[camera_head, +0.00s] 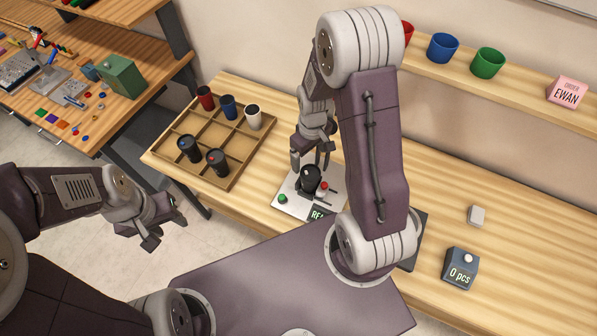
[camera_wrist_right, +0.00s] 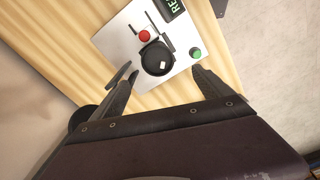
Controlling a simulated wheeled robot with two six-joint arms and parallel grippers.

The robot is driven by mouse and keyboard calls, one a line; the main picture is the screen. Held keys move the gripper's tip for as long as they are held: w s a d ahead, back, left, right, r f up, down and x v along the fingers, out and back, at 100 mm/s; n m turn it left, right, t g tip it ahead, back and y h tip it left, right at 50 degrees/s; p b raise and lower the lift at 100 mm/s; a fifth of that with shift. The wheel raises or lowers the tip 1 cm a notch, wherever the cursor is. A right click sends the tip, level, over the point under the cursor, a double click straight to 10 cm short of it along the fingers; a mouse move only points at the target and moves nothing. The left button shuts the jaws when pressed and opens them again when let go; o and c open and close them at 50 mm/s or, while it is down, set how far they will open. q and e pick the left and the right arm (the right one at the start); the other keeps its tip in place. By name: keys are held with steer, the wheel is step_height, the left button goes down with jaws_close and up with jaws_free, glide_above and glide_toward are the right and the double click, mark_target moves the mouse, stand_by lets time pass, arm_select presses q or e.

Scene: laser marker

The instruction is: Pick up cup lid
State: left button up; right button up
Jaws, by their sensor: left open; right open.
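A black, round-topped piece (camera_head: 311,178), which looks like a lidded cup or a lid, sits on the light plate of the marking device (camera_head: 292,203). In the right wrist view its dark round top (camera_wrist_right: 157,60) carries a small pale mark. My right gripper (camera_head: 312,158) is open just above and behind it. In the right wrist view the two spread fingers (camera_wrist_right: 164,80) stand to either side of its near edge, with nothing between them. My left gripper (camera_head: 155,225) is open and empty over the floor, left of the table.
A wooden compartment tray (camera_head: 238,150) holds several cups at the left of the table. The device has a green button (camera_head: 283,199) and a red button (camera_head: 323,187). A counter box (camera_head: 460,268) and a small pale block (camera_head: 476,215) lie right. Cups line the back shelf (camera_head: 525,82).

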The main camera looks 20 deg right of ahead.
mark_target(310, 174)
steer(key=shift+s+d+f+p, duration=0.15)
steer(key=shift+f+p, duration=0.1)
steer(key=shift+f, duration=0.75)
steer(key=shift+s+d+f+p, duration=0.15)
steer(key=shift+f+p, duration=0.1)
steer(key=shift+f, duration=0.75)
step_height(310, 174, down, 4)
steer(key=shift+f+p, duration=0.15)
steer(key=shift+p, duration=0.6)
steer(key=shift+w+f, duration=0.15)
steer(key=shift+f, duration=0.3)
steer(key=c, duration=1.4)
step_height(310, 174, up, 4)
steer(key=p, duration=0.3)
steer(key=shift+r+p, duration=0.25)
steer(key=shift+p, duration=0.15)
steer(key=shift+c, duration=0.2)
steer(key=s+r+p, duration=0.5)
steer(key=s+r, duration=0.1)
steer(key=s, duration=0.5)
steer(key=shift+s+r+p, duration=0.3)
steer(key=shift+s+p, duration=0.1)
